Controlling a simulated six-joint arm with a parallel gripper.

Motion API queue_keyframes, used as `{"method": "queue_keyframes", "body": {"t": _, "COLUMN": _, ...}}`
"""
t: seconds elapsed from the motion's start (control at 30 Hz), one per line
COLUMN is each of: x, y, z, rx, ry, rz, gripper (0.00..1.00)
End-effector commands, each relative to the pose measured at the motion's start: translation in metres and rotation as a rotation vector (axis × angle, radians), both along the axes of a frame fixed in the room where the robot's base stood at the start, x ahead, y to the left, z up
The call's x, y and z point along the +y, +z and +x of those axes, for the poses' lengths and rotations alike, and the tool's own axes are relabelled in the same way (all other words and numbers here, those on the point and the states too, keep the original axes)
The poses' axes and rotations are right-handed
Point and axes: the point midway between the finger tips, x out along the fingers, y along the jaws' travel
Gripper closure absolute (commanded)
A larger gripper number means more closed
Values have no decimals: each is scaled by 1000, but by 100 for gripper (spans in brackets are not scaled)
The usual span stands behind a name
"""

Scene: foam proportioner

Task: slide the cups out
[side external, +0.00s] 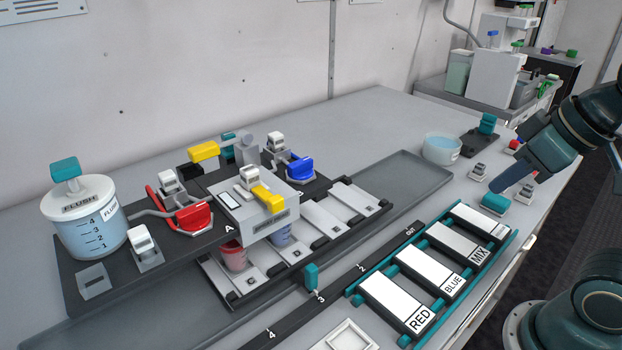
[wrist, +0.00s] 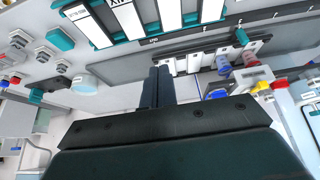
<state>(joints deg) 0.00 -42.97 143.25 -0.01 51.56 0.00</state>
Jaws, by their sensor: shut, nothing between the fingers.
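A red cup (side external: 235,257) and a blue cup (side external: 281,235) stand side by side on a pale slatted carriage (side external: 325,218), under the white dispensing head (side external: 258,213). The head hides their upper parts. In the wrist view the red cup (wrist: 250,59) and blue cup (wrist: 222,63) also show. A teal upright tab (side external: 311,276) stands at mark 3 on the black scale rail (side external: 378,261), which is labelled OUT at its far end. My gripper (side external: 500,186) is shut and empty at the right, well away from the cups. Its closed fingers show in the wrist view (wrist: 160,70).
Red and blue valve handles and a yellow lever (side external: 268,197) crowd the head. A FLUSH tank (side external: 86,222) stands at left. A teal rack (side external: 430,270) with RED, BLUE and MIX plates lies in front. Small switches (side external: 480,171) and a water bowl (side external: 442,148) are near my gripper.

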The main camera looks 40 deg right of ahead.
Motion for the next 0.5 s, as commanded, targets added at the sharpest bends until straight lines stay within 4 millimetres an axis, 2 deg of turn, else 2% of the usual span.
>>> {"method": "queue_keyframes", "body": {"t": 0.07, "x": 0, "y": 0, "z": 0, "rx": 0, "ry": 0, "rz": 0, "gripper": 100}}
{"method": "queue_keyframes", "body": {"t": 0.1, "x": 0, "y": 0, "z": 0, "rx": 0, "ry": 0, "rz": 0, "gripper": 96}}
{"method": "queue_keyframes", "body": {"t": 0.27, "x": 1, "y": 1, "z": 1, "rx": 3, "ry": 19, "rz": -8, "gripper": 65}}
{"method": "queue_keyframes", "body": {"t": 0.3, "x": 1, "y": 2, "z": 3, "rx": 5, "ry": 34, "rz": -13, "gripper": 62}}
{"method": "queue_keyframes", "body": {"t": 0.5, "x": 8, "y": 7, "z": 14, "rx": 33, "ry": 189, "rz": -77, "gripper": 62}}
